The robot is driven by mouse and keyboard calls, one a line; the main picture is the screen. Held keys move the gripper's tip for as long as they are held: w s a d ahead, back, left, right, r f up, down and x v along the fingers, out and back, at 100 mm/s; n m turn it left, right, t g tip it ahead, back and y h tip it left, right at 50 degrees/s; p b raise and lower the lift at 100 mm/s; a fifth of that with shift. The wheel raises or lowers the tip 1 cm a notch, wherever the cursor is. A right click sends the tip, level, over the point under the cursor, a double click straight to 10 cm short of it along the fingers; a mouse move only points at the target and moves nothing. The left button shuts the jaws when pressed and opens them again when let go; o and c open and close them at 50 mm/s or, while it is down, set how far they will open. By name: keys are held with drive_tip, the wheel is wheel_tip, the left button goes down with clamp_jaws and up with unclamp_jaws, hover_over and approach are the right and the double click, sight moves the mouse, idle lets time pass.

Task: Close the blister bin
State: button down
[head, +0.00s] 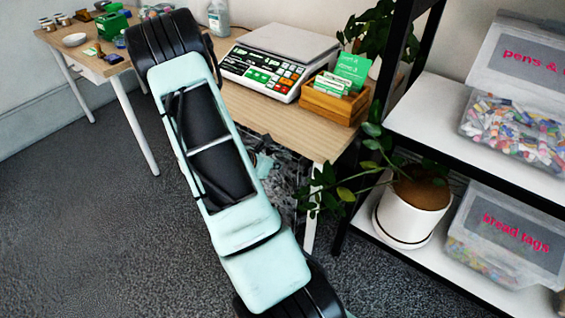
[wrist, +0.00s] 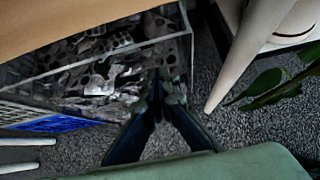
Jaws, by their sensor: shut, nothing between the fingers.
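The blister bin is a clear, see-through container (wrist: 28,72) full of silvery blister packs in the wrist view, under the wooden table. A blue label (wrist: 50,124) shows low on its side. I cannot make out a separate lid. In the head view only a sliver of its clutter (head: 288,172) shows beside my arm. My gripper (wrist: 162,82) is shut and empty at the bin's near right corner. Its fingertips overlap the bin's edge in the picture; I cannot tell whether they touch it. The arm hides most of the bin in the head view.
The wooden table (head: 252,100) above carries a scale (head: 272,62) and a wooden card box (head: 335,104). A potted plant (head: 408,208) stands at right on a shelf with bins of pens (head: 515,130) and bread tags (head: 505,240). Table legs flank the bin. Carpet (head: 75,220) is clear at left.

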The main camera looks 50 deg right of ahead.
drive_tip(key=p+v, duration=0.2)
drive_tip(key=v, duration=0.8)
drive_tip(key=shift+a+p, duration=0.35)
drive_tip(key=shift+a, duration=0.3)
drive_tip(key=shift+f, duration=0.1)
